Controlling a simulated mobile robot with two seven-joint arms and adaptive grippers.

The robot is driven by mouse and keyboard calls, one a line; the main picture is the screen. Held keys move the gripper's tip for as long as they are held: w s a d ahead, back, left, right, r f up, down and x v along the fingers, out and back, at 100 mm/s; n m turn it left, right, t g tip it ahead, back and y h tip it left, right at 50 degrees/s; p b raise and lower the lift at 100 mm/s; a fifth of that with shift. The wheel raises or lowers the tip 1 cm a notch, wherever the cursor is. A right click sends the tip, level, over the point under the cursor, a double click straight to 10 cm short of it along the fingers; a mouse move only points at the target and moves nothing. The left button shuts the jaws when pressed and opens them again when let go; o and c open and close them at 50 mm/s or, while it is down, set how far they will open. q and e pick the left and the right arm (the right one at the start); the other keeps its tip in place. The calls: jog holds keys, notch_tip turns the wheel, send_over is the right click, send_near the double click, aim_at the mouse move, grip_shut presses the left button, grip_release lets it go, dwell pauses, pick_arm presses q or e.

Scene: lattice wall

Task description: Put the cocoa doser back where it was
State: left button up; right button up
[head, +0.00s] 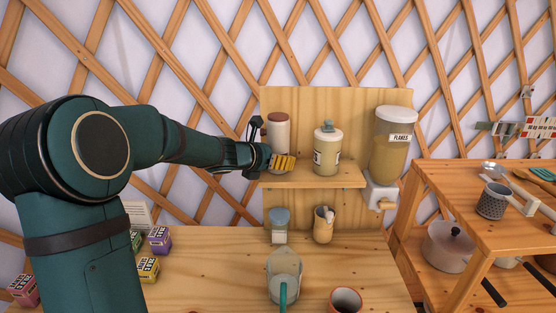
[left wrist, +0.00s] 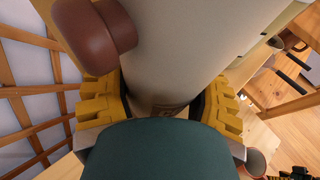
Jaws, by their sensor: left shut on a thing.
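The cocoa doser (head: 278,128) is a pale upright cylinder with a brown lid, at the left end of the wooden wall shelf (head: 310,178). It fills the middle of the left wrist view (left wrist: 175,55), where its brown top part is at the upper left. My left gripper (head: 282,163) is shut on its lower body, with yellow fingers on both sides (left wrist: 165,108). The fingers hide its base in the head view, so I cannot tell whether it touches the shelf. Its label is not readable. My right gripper is not clearly in view.
A cream doser with a green top (head: 327,152) stands right of it on the shelf. A flakes dispenser (head: 391,145) is farther right. Below are a jar (head: 279,226), a beige cup (head: 323,224), a scoop-like vessel (head: 284,275) and a red-brown cup (head: 345,300). Small boxes (head: 158,240) lie left.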

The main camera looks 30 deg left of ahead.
pick_arm(q)
jog(key=shift+f, duration=0.1)
jog(key=o, duration=1.3)
jog(key=shift+o, duration=0.2)
jog(key=shift+s+r, duration=0.15)
jog(key=shift+r, duration=0.1)
jog(key=p+v, duration=0.1)
jog(key=v, duration=1)
jog(key=shift+s, duration=0.3)
jog(key=shift+a+r, duration=0.1)
